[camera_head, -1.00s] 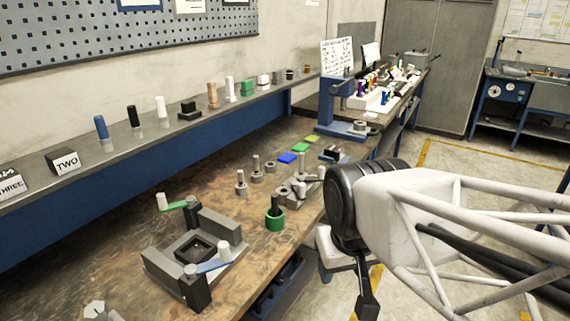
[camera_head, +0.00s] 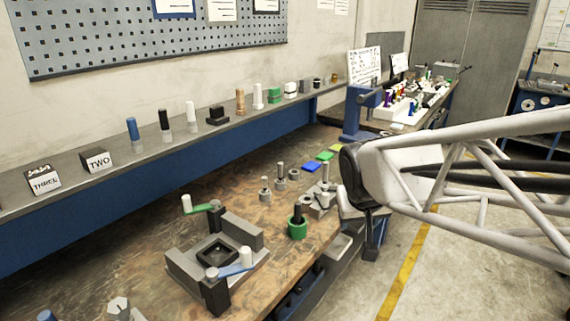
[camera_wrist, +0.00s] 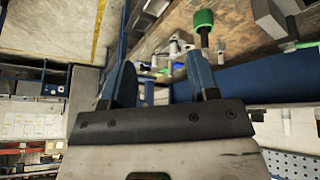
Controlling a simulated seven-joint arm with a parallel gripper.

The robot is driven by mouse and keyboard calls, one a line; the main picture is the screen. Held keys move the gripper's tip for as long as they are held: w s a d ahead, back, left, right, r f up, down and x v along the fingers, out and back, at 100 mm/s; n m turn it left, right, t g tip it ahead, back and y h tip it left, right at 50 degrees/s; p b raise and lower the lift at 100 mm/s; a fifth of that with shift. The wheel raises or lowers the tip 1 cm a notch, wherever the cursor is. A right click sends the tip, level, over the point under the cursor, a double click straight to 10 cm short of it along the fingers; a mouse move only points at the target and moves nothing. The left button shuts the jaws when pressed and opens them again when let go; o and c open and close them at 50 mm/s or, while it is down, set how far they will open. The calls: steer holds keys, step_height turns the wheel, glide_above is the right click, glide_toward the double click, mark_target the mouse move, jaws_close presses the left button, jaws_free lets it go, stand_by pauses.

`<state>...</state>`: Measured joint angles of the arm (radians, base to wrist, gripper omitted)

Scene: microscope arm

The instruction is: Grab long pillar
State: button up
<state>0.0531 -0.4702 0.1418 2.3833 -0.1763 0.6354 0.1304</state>
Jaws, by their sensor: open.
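Several upright pillars are in the head view, and I cannot tell which is the long pillar. Two grey pillars on round bases, one nearer (camera_head: 265,189) and one farther (camera_head: 280,175), stand mid-bench. A black pillar (camera_head: 297,214) stands in a green ring (camera_head: 297,230). Along the shelf stand a blue-topped pillar (camera_head: 132,129), a black-topped one (camera_head: 164,120), a white one (camera_head: 190,112) and a tan one (camera_head: 240,101). My gripper (camera_wrist: 160,80) is open in the wrist view, with nothing between its fingers. In the head view it hangs right of the bench edge, partly hidden.
A grey clamp fixture (camera_head: 186,266) with blue and green handles sits at the front of the wooden bench (camera_head: 130,265). A grey block fixture (camera_head: 318,207) stands near the bench's right edge. Blue and green pads (camera_head: 311,166) lie farther back. Floor right of the bench is open.

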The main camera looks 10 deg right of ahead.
steer(key=w+d+t, duration=0.3)
steer(key=w+d, duration=0.1)
steer(key=w, duration=1.3)
steer(key=n+t+y, duration=0.1)
steer(key=n+t, duration=0.1)
steer(key=t, duration=0.2)
glide_toward(328, 166)
steer(key=w+f+y, duration=0.1)
steer(key=w+d+f+n+t+y, duration=0.1)
steer(key=y, duration=0.1)
steer(key=shift+w+f, duration=0.2)
steer(key=shift+w, duration=0.15)
steer(key=shift+x, duration=1.35)
steer(key=shift+w, duration=0.15)
steer(key=shift+x, duration=2.5)
steer(key=shift+d, duration=0.15)
